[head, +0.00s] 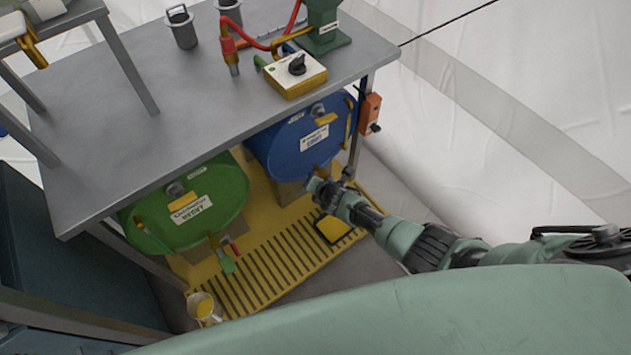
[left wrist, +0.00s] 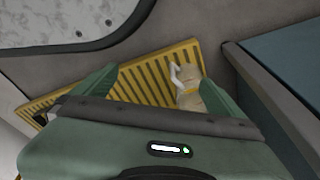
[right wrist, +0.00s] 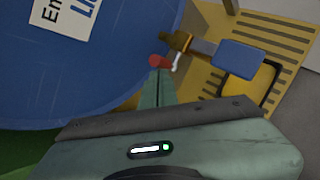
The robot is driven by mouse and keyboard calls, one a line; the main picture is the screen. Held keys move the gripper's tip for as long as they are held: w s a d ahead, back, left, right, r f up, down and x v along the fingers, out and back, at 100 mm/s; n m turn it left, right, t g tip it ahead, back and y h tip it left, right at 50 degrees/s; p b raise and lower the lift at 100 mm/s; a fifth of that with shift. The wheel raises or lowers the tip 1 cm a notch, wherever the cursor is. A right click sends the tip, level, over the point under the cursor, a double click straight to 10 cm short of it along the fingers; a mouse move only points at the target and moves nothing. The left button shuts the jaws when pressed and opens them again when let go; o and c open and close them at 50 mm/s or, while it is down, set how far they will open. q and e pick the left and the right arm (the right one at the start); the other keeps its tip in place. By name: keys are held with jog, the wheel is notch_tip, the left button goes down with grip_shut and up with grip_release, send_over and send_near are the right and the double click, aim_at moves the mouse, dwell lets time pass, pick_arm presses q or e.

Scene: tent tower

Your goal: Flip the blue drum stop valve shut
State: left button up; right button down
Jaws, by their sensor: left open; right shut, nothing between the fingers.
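The blue drum (head: 300,140) lies on its side under the table. In the head view my right gripper (head: 314,184) covers most of this tap. My right gripper, also in its wrist view (right wrist: 159,78), is shut and empty, its tips just below the red piece; contact is unclear. My left gripper (left wrist: 160,78) is open and empty above the yellow grating, outside the head view.
A green drum (head: 205,210) with its own tap (head: 222,255) lies beside the blue one. A jug (head: 203,308) stands at the yellow grating's (head: 285,255) near left corner. The table (head: 150,120) overhangs both drums. An orange box (head: 370,113) hangs by the right table leg.

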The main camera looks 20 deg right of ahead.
pick_arm(q)
jog(key=shift+s+f+p, duration=0.5)
jog(key=shift+s+f, duration=0.35)
jog(key=shift+f, duration=0.1)
pick_arm(e)
jog(key=shift+r, duration=0.5)
pick_arm(q)
jog(key=shift+f, duration=0.1)
